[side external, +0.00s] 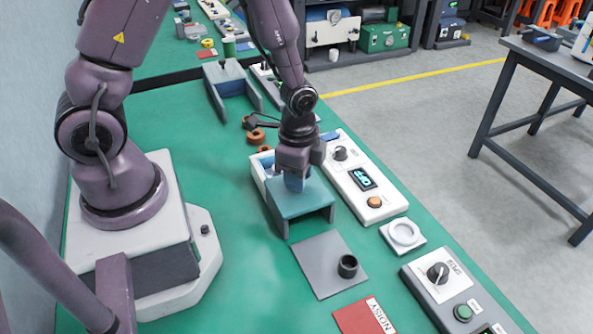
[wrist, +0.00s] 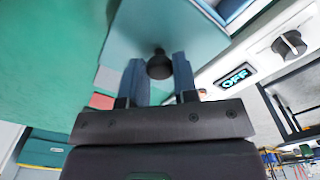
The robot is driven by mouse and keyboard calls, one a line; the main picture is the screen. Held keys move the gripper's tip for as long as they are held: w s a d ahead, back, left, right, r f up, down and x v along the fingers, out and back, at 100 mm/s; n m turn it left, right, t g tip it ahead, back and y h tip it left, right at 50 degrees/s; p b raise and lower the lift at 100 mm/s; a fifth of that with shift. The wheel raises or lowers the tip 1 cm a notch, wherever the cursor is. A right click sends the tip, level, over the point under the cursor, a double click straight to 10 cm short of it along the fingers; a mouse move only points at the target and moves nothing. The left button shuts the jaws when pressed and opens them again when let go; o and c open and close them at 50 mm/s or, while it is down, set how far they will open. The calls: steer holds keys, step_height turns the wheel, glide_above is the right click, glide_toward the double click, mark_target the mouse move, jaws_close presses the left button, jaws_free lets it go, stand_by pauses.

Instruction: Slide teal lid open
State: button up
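The teal lid (side external: 312,203) lies toward the near side of a white box (side external: 257,172) in the side view. Part of the box's blue inside shows behind the lid. The lid also fills the upper middle of the wrist view (wrist: 165,28). A round dark knob (wrist: 160,66) stands on it. My gripper (side external: 293,184) is down over the lid, and its body hides the knob in the side view. In the wrist view my gripper's two blue-grey fingers (wrist: 160,72) stand on either side of the knob and appear to touch it.
A white panel with a dial and an OFF display (side external: 363,180) stands close to the right of the box. A grey plate (side external: 322,262) with a black ring (side external: 348,266) lies in front. Orange-brown rings (side external: 256,136) lie behind the box. The green mat is clear to the left.

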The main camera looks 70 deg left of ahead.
steer(key=o, duration=0.4)
step_height(320, 180, up, 13)
stand_by(0.4)
steer(key=s+r+n+t, duration=0.2)
steer(key=s+r+n, duration=0.1)
steer(key=r, duration=0.1)
steer(key=s+r+n+t, duration=0.1)
steer(key=s+r+n, duration=0.2)
steer(key=r, duration=0.2)
steer(key=s+r+n+t, duration=0.2)
steer(key=s+r+n, duration=0.1)
steer(key=r, duration=0.2)
steer(key=shift+s+d+t, duration=0.2)
steer(key=shift+d+t, duration=0.1)
steer(key=shift+d, duration=0.05)
